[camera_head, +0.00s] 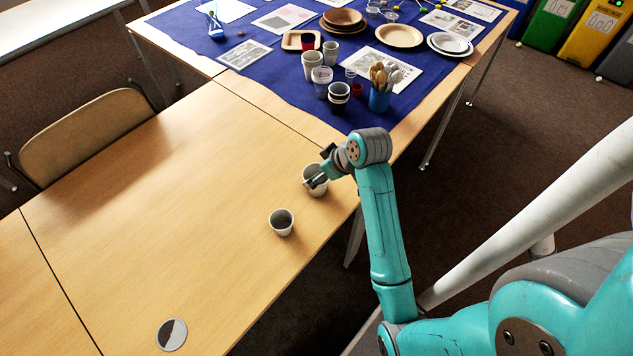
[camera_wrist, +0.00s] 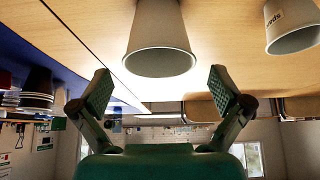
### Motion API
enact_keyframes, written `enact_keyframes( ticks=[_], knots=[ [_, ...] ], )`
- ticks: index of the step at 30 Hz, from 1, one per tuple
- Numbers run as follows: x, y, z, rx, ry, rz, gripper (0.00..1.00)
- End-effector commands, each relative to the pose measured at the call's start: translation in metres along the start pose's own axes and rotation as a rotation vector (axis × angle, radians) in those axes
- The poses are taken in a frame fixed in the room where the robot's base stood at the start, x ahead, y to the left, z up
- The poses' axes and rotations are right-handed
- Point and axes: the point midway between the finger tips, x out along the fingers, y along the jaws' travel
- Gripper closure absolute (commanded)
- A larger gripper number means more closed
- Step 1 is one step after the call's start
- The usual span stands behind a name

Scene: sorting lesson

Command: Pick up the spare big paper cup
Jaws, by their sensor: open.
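Two pale paper cups stand upright on the bare wooden table. The larger-looking one (camera_head: 316,190) is at my gripper (camera_head: 321,178), which partly covers it. In the wrist view this cup (camera_wrist: 160,35) hangs from the top of the inverted picture, ahead of and centred between the spread fingers (camera_wrist: 160,82). My gripper is open, and I see no clear contact with the cup. The second cup (camera_head: 282,226) stands nearer the front; in the wrist view it (camera_wrist: 291,35) is at the right edge with small dark lettering I cannot read surely. I cannot tell which is the spare.
A round disc (camera_head: 171,335) lies near the front of the wooden table (camera_head: 130,240). Behind, a blue cloth (camera_head: 270,85) carries cups, plates, papers and a blue holder (camera_head: 379,100) of wooden cutlery. A chair (camera_head: 85,135) stands at the left. The table's left part is clear.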

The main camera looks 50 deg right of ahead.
Motion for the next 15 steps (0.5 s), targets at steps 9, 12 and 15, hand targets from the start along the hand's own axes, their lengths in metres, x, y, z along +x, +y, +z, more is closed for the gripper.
enact_keyframes(
  ticks=[9, 12, 15],
  knots=[
    [0.03, 0.0, 0.001, 0.0, 0.0, 0.0, 0.0],
    [0.03, 0.001, 0.001, 0.0, 0.0, 0.001, 0.0],
    [0.03, 0.001, 0.001, 0.001, 0.0, 0.001, 0.0]
  ],
)
